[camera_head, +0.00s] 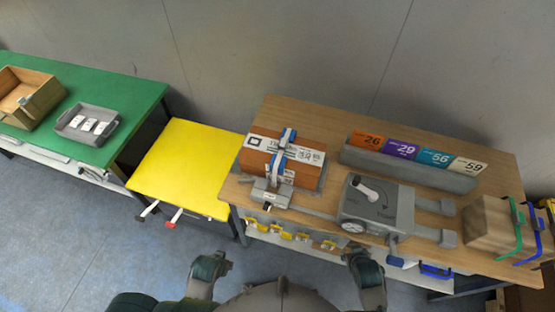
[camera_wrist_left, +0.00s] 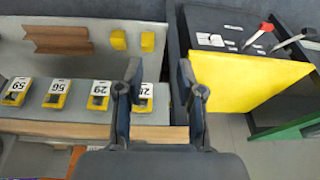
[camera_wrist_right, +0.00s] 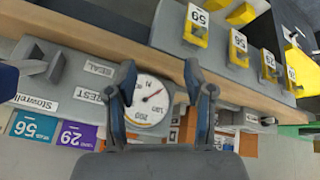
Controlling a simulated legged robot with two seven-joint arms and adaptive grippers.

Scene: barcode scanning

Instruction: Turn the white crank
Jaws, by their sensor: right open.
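The white crank (camera_head: 370,190) is a short white handle on top of a grey machine (camera_head: 395,207) on the wooden table, in the head view. A round gauge (camera_head: 354,227) is on the machine's front; it also shows in the right wrist view (camera_wrist_right: 148,100), beside labels reading SEAL and TEST. The crank is not clearly visible in either wrist view. My left gripper (camera_wrist_left: 159,70) is open and empty. My right gripper (camera_wrist_right: 159,70) is open and empty, with the gauge seen between its fingers. Both are apart from the crank, near the table's front side.
A strapped brown box (camera_head: 283,160) lies left of the machine. A yellow table (camera_head: 185,165) and a green table (camera_head: 95,90) stand left. Floor in front is clear.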

